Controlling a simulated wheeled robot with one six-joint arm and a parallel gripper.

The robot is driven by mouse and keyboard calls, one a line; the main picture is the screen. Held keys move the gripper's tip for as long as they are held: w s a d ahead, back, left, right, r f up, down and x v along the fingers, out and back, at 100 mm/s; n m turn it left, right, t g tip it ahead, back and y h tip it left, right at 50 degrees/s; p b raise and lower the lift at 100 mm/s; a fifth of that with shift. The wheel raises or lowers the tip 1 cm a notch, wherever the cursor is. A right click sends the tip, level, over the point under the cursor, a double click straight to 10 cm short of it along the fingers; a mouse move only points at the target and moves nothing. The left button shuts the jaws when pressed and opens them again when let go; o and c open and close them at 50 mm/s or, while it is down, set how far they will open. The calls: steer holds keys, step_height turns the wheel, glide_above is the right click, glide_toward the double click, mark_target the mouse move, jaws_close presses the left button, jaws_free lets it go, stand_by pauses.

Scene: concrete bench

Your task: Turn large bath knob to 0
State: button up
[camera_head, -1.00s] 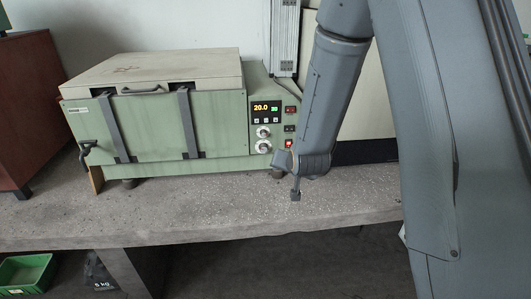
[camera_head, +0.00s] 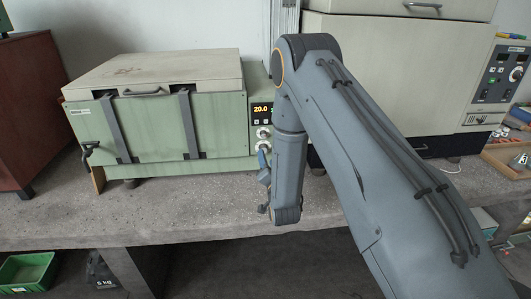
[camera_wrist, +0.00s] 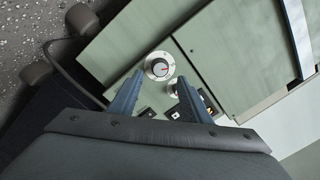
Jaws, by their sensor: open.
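The large green bath (camera_head: 160,140) with a pale lid stands on the bench, its control panel at the right end. The panel display (camera_head: 261,109) reads about 20.0. Below it are an upper knob (camera_head: 263,132) and a lower knob (camera_head: 263,146). In the wrist view the lower knob (camera_wrist: 159,66) is a silver dial with a white face and a red mark; its numbers are too small to read. My gripper (camera_wrist: 160,77) is open, its two blue fingers pointing toward this knob from either side. The upper knob (camera_wrist: 173,88) is partly seen between the fingers.
My arm covers the panel's right side in the head view. A cream appliance (camera_head: 400,75) with its own knobs stands to the right, beside a wooden tray (camera_head: 508,158). The bench front (camera_head: 130,215) is mostly clear. A green crate (camera_head: 25,272) sits below.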

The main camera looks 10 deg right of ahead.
steer(key=shift+w+a+p, duration=0.15)
steer(key=shift+w+p, duration=0.45)
steer(key=shift+w, duration=1.85)
steer(key=c, duration=1)
steer(key=shift+c, duration=0.2)
steer(key=shift+n, duration=0.4)
steer(key=n+b, duration=0.2)
steer(key=n, duration=0.3)
steer(key=n+b, duration=0.3)
steer(key=n, duration=0.2)
steer(key=shift+a+r+n+g+h, duration=0.15)
steer(key=shift+n+g+h, duration=0.15)
